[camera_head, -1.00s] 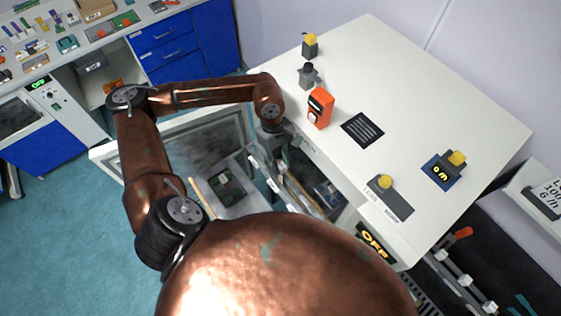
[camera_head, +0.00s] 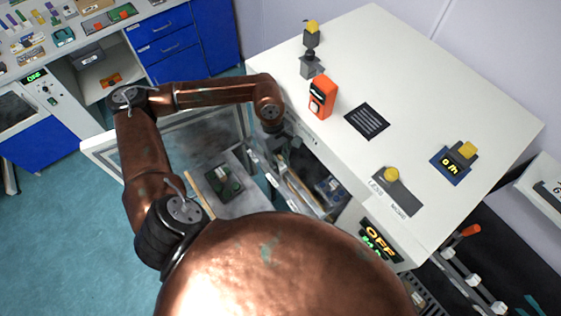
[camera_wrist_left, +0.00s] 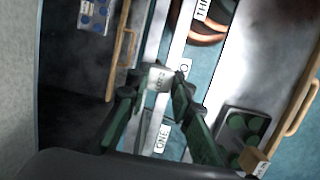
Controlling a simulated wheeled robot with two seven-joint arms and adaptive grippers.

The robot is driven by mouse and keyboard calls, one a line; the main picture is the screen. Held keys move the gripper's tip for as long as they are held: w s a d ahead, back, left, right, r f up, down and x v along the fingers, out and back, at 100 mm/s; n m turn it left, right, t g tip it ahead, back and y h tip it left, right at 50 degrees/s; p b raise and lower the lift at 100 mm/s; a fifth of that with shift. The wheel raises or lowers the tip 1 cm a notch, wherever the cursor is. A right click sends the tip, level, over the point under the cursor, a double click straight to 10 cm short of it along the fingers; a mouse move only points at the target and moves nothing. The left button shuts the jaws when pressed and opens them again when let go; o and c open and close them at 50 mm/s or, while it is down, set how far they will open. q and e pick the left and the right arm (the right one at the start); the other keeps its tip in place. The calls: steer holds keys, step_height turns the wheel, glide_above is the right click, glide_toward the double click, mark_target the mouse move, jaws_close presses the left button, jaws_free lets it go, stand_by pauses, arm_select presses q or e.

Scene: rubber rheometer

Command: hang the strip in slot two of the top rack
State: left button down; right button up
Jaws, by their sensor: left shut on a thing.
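My left gripper (camera_head: 284,150) reaches into the open cabinet in the head view, mostly hidden by its own wrist. In the left wrist view its two dark green fingers (camera_wrist_left: 158,84) close on a small pale strip (camera_wrist_left: 157,77) with faint lettering. The strip's lower part is hidden. A pale rack rail (camera_wrist_left: 181,40) runs behind the fingers, with a label ONE (camera_wrist_left: 162,137) below and a label starting TH (camera_wrist_left: 201,9) above. A label between them is partly covered, showing an O. I cannot tell whether the strip touches the rail. My right gripper is not in view.
The cabinet's open door (camera_head: 104,153) stands to the left. Wooden handles (camera_wrist_left: 122,62) flank the rail. The white cabinet top (camera_head: 420,90) carries an orange device (camera_head: 322,97).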

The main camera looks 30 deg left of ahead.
arm_select(q)
steer(key=shift+a+b+x, duration=0.2)
steer(key=shift+b+x, duration=0.7)
steer(key=shift+x, duration=0.25)
steer(key=c, duration=1.6)
jaws_free()
steer(key=shift+w, duration=0.1)
steer(key=shift+r, duration=0.1)
steer(key=shift+s+d+p+v, duration=0.1)
steer(key=shift+d+p+v, duration=0.2)
steer(key=shift+v, duration=0.65)
steer(key=shift+s+d+p+v, duration=0.1)
steer(key=shift+p+v, duration=0.25)
steer(key=shift+v, duration=0.65)
steer(key=shift+d+p+v, duration=0.15)
steer(key=shift+p+v, duration=0.2)
steer(key=shift+v, duration=0.6)
steer(key=shift+r, duration=0.1)
